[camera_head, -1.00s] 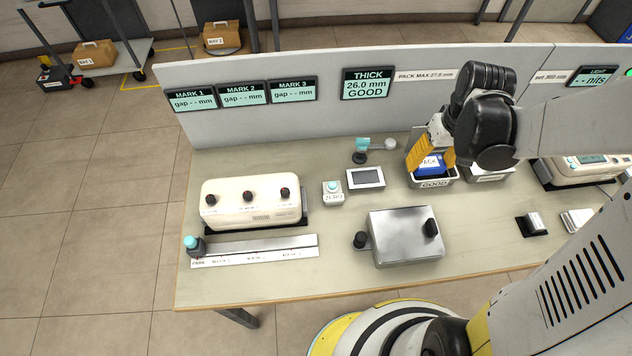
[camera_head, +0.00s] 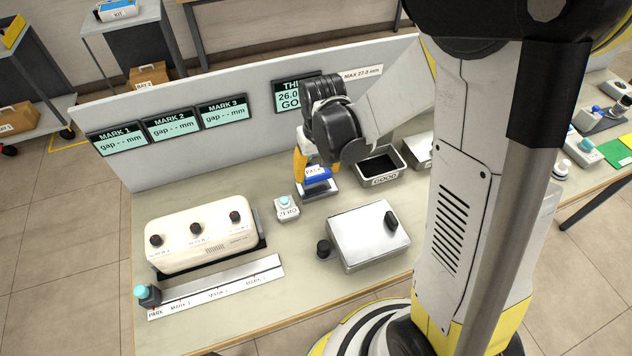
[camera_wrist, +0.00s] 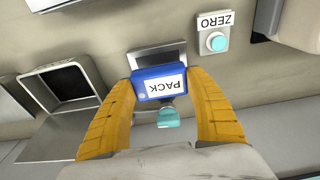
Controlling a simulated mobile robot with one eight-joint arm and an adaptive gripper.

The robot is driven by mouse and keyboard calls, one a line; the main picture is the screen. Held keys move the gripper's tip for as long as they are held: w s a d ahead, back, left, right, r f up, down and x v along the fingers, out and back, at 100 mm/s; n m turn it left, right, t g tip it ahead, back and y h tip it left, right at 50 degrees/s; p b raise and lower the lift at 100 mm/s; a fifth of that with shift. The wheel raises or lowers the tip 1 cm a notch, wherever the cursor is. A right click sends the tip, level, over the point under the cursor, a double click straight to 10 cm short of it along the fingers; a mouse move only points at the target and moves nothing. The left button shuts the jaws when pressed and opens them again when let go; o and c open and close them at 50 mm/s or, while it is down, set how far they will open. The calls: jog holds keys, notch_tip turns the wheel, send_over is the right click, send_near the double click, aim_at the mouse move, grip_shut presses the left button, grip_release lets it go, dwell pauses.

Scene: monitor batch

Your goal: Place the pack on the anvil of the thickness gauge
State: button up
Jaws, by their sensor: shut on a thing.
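The blue pack (camera_head: 318,173) with a white "PACK" label is between the yellow fingers of my gripper (camera_head: 317,168), which is shut on it. In the wrist view the pack (camera_wrist: 151,73) sits between both fingertips of my gripper (camera_wrist: 160,82). A teal part of the thickness gauge (camera_wrist: 168,118) shows just beside the pack in the wrist view. The anvil is hidden, and I cannot tell whether the pack touches it.
The ZERO button box (camera_head: 287,207) stands left of the display. The GOOD tray (camera_head: 383,181) to the right looks empty. A metal box (camera_head: 367,238) and a cream unit (camera_head: 200,238) stand nearer. The THICK screen (camera_head: 287,97) is partly covered by my arm.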

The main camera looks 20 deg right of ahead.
aim_at(316, 186)
notch_tip(316, 186, down, 4)
jog(key=shift+f+b, duration=0.1)
jog(key=shift+b, duration=0.9)
jog(key=shift+r, duration=0.2)
jog(key=shift+f, duration=0.15)
jog(key=o, duration=1.2)
